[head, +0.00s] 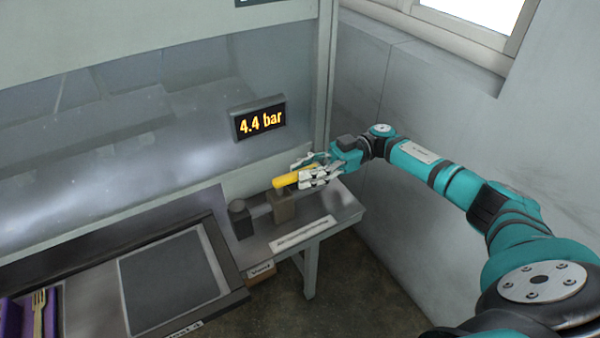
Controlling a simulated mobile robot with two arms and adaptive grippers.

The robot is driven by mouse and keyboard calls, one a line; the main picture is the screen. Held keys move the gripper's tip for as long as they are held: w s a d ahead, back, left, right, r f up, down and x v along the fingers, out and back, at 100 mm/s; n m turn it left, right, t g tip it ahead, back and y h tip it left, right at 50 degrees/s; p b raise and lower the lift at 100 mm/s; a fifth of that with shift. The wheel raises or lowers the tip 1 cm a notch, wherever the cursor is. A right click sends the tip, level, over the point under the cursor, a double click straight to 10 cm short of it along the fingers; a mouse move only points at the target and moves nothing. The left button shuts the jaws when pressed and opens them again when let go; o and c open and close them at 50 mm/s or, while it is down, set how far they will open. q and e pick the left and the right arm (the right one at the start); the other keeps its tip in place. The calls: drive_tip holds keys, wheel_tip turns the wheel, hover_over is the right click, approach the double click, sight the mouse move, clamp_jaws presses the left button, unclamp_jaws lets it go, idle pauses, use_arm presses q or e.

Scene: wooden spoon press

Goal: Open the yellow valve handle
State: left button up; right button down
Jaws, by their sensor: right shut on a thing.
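The yellow valve handle (287,181) sits on top of a brownish valve block (281,206) at the right end of the bench. It points from the block toward the upper right, into my right gripper. My right gripper (308,178) is shut on the handle, and its fingers hide the handle's far part. A display (259,120) on the panel above reads 4.4 bar. My left gripper is not in view.
A dark block with a round knob (239,211) stands left of the valve. A grey wall (420,110) stands close on the right.

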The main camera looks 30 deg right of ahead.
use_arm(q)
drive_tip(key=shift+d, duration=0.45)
use_arm(e)
drive_tip(key=shift+w, duration=0.15)
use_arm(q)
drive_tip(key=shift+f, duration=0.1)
use_arm(e)
drive_tip(key=c, duration=1.2)
unclamp_jaws()
drive_tip(key=shift+o, duration=0.2)
drive_tip(key=shift+d, duration=0.15)
drive_tip(key=d, duration=1.1)
drive_tip(key=shift+w+d, duration=0.15)
drive_tip(key=shift+d, duration=0.25)
